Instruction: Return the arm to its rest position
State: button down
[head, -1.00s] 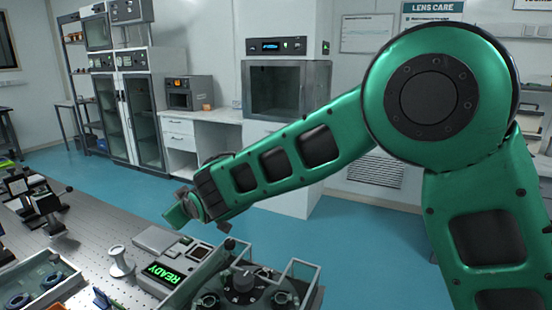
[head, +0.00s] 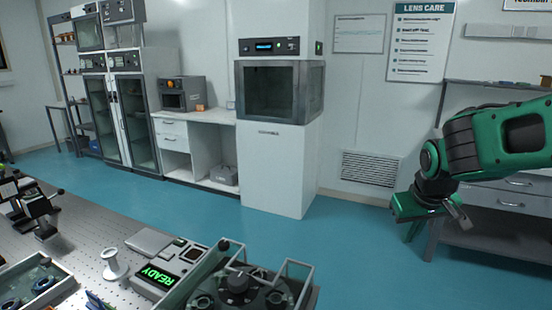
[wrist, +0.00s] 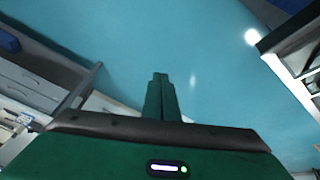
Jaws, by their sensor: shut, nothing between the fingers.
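My arm (head: 500,142) reaches in from the right edge in the head view, green with black bands. My gripper (head: 412,232) hangs at its end, pointing down over the blue floor, well to the right of the optical table (head: 120,235). In the wrist view, my gripper (wrist: 160,78) has its two green fingers together with nothing between them. Blue floor lies beyond the fingertips.
A grey workbench with drawers (head: 505,205) stands behind my gripper at the right. A READY display unit (head: 158,275) and a white spool (head: 114,264) are on the optical table. Open blue floor (head: 350,235) lies between table and bench.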

jog(key=s+d+f+m+g, duration=0.1)
jog(key=s+d+m+g, duration=0.1)
jog(key=s, duration=1.1)
jog(key=s+d+f+m+g+y, duration=0.1)
jog(key=s+d+m, duration=0.3)
jog(key=s, duration=0.9)
jog(key=d+f+g, duration=0.1)
jog(key=d, duration=0.1)
jog(key=shift+d+f+m+y, duration=0.15)
jog(key=shift+d+m+y, duration=0.15)
jog(key=shift+d+m, duration=0.1)
jog(key=shift+s, duration=0.1)
